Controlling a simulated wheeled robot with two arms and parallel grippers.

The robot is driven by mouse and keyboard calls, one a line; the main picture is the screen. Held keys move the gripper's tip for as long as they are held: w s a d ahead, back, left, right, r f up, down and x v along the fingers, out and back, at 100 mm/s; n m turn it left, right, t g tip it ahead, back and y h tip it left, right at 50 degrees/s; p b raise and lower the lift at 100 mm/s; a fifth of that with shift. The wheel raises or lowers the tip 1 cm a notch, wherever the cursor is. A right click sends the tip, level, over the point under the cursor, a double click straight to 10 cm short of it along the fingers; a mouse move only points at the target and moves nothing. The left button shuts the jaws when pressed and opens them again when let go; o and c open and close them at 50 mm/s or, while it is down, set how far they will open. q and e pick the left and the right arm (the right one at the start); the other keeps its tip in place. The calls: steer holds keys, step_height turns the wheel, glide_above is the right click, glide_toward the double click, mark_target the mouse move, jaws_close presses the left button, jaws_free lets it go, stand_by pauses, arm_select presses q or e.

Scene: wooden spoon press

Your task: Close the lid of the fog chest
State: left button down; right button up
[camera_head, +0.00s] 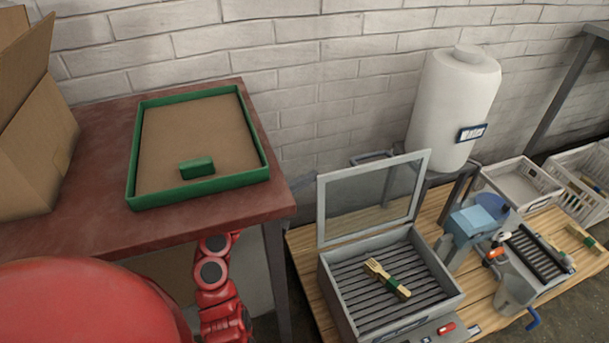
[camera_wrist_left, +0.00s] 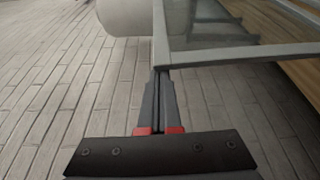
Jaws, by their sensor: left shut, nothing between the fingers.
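The fog chest (camera_head: 330,290) is a grey box on the wooden bench, with dark slats inside. Its lid (camera_head: 322,212), a grey frame with a clear pane, stands raised at the back. A wooden spoon bundle with a green band (camera_head: 388,279) lies on the slats. In the left wrist view, my left gripper (camera_wrist_left: 160,75) is shut and empty, its tips close to a corner of the lid frame (camera_wrist_left: 220,54). I cannot tell whether they touch. In the head view, red links of my left arm show left of the chest; the gripper itself is not clear. My right gripper is not in view.
A white tank (camera_head: 452,100) stands behind the chest on the right; a blue and grey press device (camera_head: 470,228) is beside it. Grey crates (camera_head: 515,182) are further right. A red-brown table (camera_head: 85,225) with a green-rimmed tray (camera_head: 200,188) and a cardboard box (camera_head: 35,150) is at left.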

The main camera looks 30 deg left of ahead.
arm_select(q)
steer(key=shift+s+d+r+p, duration=0.1)
steer(key=shift+s+d+p, duration=0.65)
steer(key=shift+s+d, duration=0.95)
steer(key=shift+w, duration=0.1)
